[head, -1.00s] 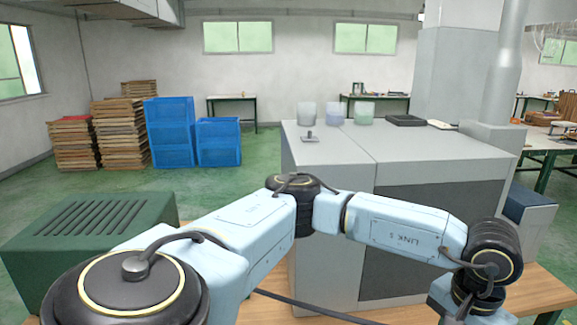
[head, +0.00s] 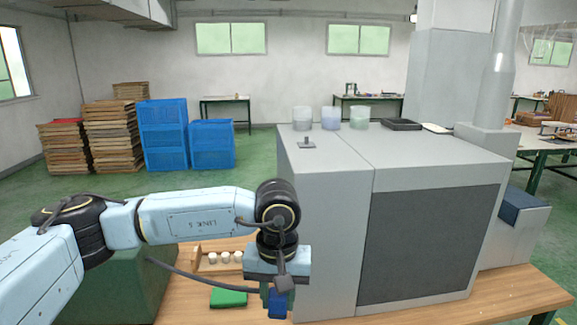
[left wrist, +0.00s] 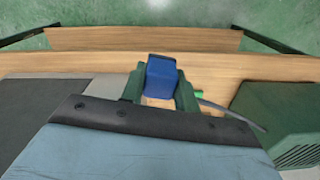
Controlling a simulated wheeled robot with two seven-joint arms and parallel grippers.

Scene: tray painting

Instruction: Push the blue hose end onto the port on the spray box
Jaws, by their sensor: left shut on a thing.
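My left gripper (head: 277,300) points down over the wooden table, just left of the front of the grey spray box (head: 325,220). It is shut on the blue hose end (head: 278,304), which also shows as a blue block between the fingers in the left wrist view (left wrist: 160,78). The dark hose (head: 200,277) runs from the green louvred box (head: 125,285) to the gripper. I cannot make out the port on the spray box in either view. My right gripper is out of view.
A green block (head: 228,297) lies on the table (head: 190,310) left of the gripper. Behind it, several small white pieces (head: 225,258) sit by a wooden holder. Several pale cups (head: 330,118) and a black tray (head: 401,124) stand on the spray box.

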